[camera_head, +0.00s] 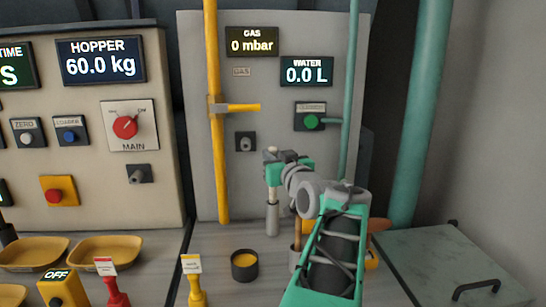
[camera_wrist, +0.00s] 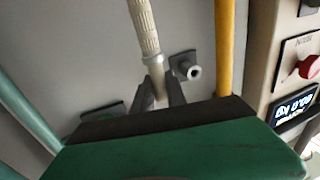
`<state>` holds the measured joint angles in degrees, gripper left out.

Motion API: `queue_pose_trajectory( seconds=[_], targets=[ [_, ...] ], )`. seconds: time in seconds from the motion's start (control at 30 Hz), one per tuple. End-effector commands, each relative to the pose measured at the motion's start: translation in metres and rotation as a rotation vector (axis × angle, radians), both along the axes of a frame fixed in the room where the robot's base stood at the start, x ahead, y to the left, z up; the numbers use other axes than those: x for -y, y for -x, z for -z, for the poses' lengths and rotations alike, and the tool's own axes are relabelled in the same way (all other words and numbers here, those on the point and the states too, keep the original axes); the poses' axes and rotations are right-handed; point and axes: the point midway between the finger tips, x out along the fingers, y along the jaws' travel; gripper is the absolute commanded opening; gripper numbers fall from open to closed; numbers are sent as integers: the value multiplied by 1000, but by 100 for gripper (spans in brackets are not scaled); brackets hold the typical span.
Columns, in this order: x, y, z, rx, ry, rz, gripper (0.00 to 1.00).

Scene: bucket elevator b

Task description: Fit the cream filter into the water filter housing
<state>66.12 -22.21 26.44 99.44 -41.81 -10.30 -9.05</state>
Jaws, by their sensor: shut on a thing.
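The cream filter (camera_wrist: 144,28) is a ribbed cylinder with a grey metal neck, seen in the wrist view. My gripper (camera_wrist: 163,88) is shut on the neck end, with a finger on each side. In the head view, the filter (camera_head: 272,217) hangs upright below my gripper (camera_head: 272,177), in front of the grey panel. Its lower end appears close to the worktop; I cannot tell whether it touches anything. I cannot pick out the water filter housing for certain. My arm hides part of the worktop at the right.
A black cup (camera_head: 244,266) with yellow contents stands left of my arm. A yellow pipe (camera_head: 219,150) with a lever rises at the left of the panel. Yellow (camera_head: 194,290) and red (camera_head: 115,290) tagged handles stand at the front. A hatch (camera_head: 455,265) lies at the right.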

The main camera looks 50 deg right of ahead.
Motion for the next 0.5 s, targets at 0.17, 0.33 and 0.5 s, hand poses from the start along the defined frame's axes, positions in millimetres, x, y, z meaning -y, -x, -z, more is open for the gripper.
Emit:
queue_pose_trajectory(
  seconds=[0.17,0.33,0.5],
  targets=[
    [0,0,5,0,1,0,0],
    [0,0,9,0,1,0,0],
    [0,0,13,0,1,0,0]
  ],
)
